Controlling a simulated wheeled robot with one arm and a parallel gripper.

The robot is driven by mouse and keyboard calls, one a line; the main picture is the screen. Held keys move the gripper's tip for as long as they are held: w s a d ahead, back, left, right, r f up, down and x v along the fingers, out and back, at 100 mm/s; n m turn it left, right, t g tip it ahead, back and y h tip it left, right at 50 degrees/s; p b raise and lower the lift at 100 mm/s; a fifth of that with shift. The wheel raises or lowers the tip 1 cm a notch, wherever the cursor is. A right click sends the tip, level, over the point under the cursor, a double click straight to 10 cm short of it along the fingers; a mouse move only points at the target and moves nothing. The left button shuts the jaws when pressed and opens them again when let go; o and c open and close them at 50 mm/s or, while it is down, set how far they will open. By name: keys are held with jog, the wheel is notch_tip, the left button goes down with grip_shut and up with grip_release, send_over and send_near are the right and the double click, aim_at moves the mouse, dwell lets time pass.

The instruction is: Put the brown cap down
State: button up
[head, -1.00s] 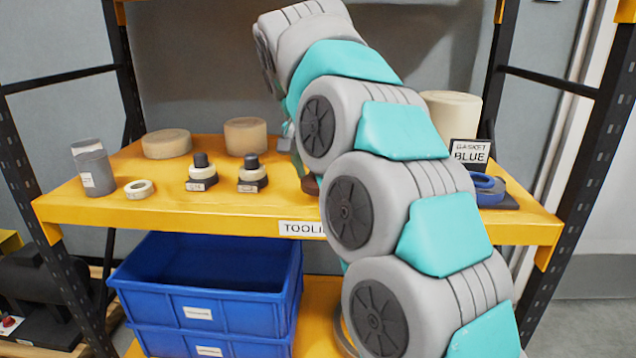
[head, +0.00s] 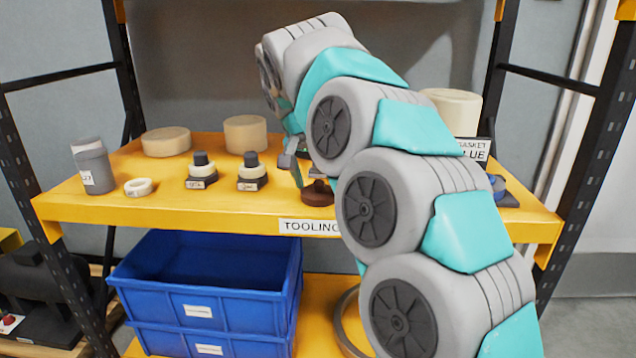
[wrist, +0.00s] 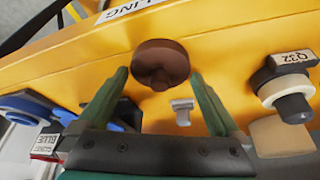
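The brown cap (head: 318,193) is a round, dark brown piece with a raised middle. It sits on the yellow shelf (head: 225,212) near the front edge, partly behind my arm in the head view. In the wrist view the brown cap (wrist: 160,62) lies just beyond my fingertips, its knob facing the gripper. My gripper (wrist: 159,75) is open, with its green fingers spread on either side of the cap and a visible gap at each side. In the head view my arm hides most of the gripper.
Two dark stands with pale rings (head: 202,172) (head: 252,172) stand left of the cap. A small grey piece (wrist: 182,110) is close to the right finger. The blue ring (wrist: 28,108) and its label (wrist: 46,145) are on the other side. Blue bins (head: 205,285) sit below.

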aim_at(310, 198)
jog(key=shift+r, duration=0.15)
jog(key=p+v, duration=0.3)
jog(key=v, duration=0.9)
jog(key=s+d+f+n+g, duration=0.3)
jog(key=s+d+f+n, duration=0.1)
jog(key=s+d+f, duration=0.95)
jog(key=s+d+f+g+y, duration=0.1)
jog(key=s+d+f, duration=0.2)
jog(key=s+f, duration=0.4)
jog(key=s+d+f+g, duration=0.2)
jog(key=s+f, duration=0.6)
jog(key=s, duration=0.8)
jog(key=shift+s+d+n+y, duration=0.2)
jog(key=shift+d+n+y, duration=0.2)
